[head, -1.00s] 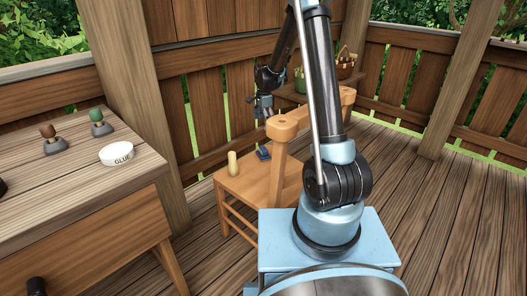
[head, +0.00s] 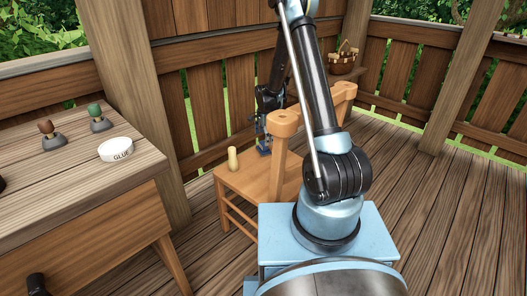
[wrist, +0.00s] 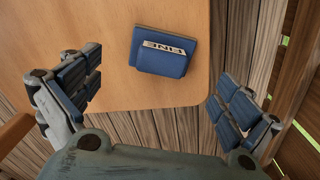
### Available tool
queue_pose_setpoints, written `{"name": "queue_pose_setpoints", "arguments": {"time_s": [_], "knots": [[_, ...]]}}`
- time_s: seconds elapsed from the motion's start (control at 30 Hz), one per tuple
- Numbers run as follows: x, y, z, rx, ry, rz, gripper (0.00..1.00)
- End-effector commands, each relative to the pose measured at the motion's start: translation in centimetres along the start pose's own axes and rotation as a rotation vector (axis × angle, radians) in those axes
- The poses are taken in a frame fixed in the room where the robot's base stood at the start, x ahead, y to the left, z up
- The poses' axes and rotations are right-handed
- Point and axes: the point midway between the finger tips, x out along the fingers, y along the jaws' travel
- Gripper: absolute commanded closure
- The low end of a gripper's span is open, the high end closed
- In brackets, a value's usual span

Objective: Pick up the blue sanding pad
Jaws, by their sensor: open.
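The blue sanding pad (wrist: 163,52) lies flat on the chair seat (wrist: 110,60), near the seat's edge, with a pale label reading "FINE" in the wrist view. In the head view the pad (head: 264,151) shows only partly, below my gripper. My gripper (wrist: 160,95) is open and empty, its blue-padded fingers wide apart on either side of the pad in the picture. The right finger is over the floor beyond the seat edge. In the head view my gripper (head: 262,138) hangs just above the pad; the gap is too small to judge.
The chair's backrest (head: 285,125) rises to the right. A workbench (head: 60,165) at left holds a glue dish (head: 116,150) and two knobbed tools. A basket (head: 344,60) sits behind.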

Motion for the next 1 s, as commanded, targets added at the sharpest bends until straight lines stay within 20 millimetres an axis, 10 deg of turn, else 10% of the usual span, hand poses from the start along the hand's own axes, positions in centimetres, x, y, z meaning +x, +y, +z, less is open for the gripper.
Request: {"name": "queue_pose_setpoints", "arguments": {"time_s": [0.87, 1.0], "knots": [[5.3, -0.2, 0.3, -0.001, 0.000, 0.000, 0.02], [5.3, -0.2, 0.4, -0.002, 0.000, 0.000, 0.33]]}}
